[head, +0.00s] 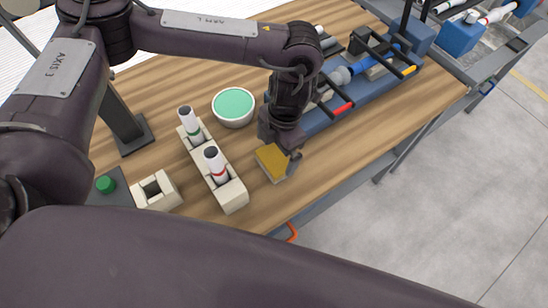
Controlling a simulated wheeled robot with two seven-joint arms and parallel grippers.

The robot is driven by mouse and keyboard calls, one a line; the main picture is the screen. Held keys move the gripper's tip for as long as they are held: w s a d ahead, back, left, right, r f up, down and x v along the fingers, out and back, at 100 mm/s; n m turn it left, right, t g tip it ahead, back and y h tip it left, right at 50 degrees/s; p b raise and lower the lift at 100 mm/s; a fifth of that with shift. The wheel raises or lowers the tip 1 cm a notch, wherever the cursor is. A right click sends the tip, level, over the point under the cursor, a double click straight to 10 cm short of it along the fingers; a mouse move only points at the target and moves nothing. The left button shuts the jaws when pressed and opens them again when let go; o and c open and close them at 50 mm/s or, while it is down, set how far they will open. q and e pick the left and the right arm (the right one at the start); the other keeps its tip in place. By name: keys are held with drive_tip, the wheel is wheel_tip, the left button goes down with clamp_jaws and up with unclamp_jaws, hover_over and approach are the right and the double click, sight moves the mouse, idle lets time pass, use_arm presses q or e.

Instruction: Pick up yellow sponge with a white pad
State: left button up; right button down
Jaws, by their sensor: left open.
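The yellow sponge (270,161) lies on the wooden table, right of the pale rack; a thin light layer shows along its lower edge. My left gripper (292,160) is open and points down at the sponge's right side. One finger shows at the sponge's right edge; the other is hidden, so I cannot tell whether the gripper touches it. My right gripper is not in view.
A pale rack (232,196) holding white tubes stands left of the sponge. A white bowl with green contents (233,105) sits behind. A blue fixture (318,122) with clamps lies at the back right. A pale square block (157,190) stands at the left.

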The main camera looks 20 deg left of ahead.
sight(274, 159)
use_arm(q)
drive_tip(key=f, duration=0.3)
drive_tip(key=shift+s+a+f, duration=0.2)
drive_tip(key=shift+s+f, duration=0.1)
drive_tip(key=shift+f, duration=0.4)
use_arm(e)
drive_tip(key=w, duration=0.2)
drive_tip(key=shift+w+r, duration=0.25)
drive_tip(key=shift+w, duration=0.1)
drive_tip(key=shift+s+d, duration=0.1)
use_arm(q)
drive_tip(key=shift+c, duration=0.9)
drive_tip(key=c, duration=0.6)
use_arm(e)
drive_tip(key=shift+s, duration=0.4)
use_arm(q)
drive_tip(key=shift+r, duration=0.1)
